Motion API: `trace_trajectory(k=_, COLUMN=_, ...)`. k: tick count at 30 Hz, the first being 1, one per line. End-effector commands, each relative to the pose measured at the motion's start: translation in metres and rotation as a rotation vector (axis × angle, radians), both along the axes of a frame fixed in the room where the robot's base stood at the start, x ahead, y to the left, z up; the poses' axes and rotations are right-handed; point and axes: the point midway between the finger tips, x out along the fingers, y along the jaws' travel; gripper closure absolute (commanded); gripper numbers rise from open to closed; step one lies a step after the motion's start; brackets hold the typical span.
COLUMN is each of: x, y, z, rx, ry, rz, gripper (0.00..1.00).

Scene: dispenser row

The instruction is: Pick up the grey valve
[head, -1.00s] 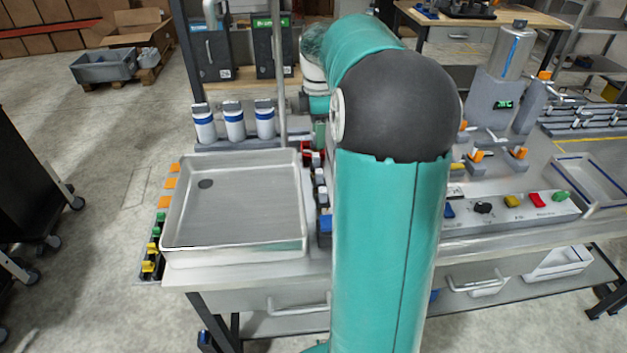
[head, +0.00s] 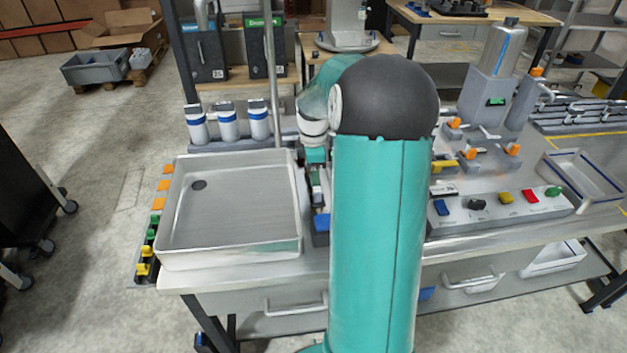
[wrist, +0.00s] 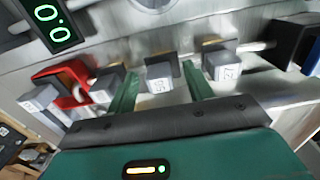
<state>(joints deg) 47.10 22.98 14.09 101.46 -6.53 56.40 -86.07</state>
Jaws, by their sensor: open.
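In the wrist view my gripper (wrist: 160,70) is open, with its two green fingers spread. A grey block with a pale labelled face (wrist: 160,77) stands between the fingers; I cannot tell whether they touch it. Similar grey blocks stand to the right (wrist: 222,65) and to the left (wrist: 106,86), with one more farther left (wrist: 40,98). Their labels are blurred, and I cannot tell for sure which is the grey valve. In the head view my arm hides most of this row, and the gripper is low just right of the metal tray.
A red bracket (wrist: 65,82) and a green digital display (wrist: 53,23) are left of the fingers in the wrist view. The shallow metal tray (head: 235,252) is empty. White bottles (head: 228,125) stand behind it. A button panel (head: 505,208) is right of my arm.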

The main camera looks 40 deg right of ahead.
Motion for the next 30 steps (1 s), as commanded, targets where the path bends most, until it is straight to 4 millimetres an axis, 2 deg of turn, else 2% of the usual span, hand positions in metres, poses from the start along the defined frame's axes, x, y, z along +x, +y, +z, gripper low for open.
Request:
trace_trajectory(k=6, x=0.0, y=0.0, z=-0.001, rx=-0.001, ry=-0.001, rz=0.0, gripper=0.48)
trace_trajectory(k=8, x=0.0, y=0.0, z=-0.001, rx=-0.001, ry=-0.001, rz=0.0, gripper=0.58)
trace_trajectory(k=14, x=0.0, y=0.0, z=-0.001, rx=-0.001, ry=-0.001, rz=0.0, gripper=0.97)
trace_trajectory(k=23, x=0.0, y=0.0, z=0.0, rx=-0.002, ry=-0.001, rz=0.0, gripper=0.97)
trace_trajectory(k=30, x=0.0, y=0.0, z=0.018, rx=-0.003, ry=-0.003, rz=0.001, gripper=0.97)
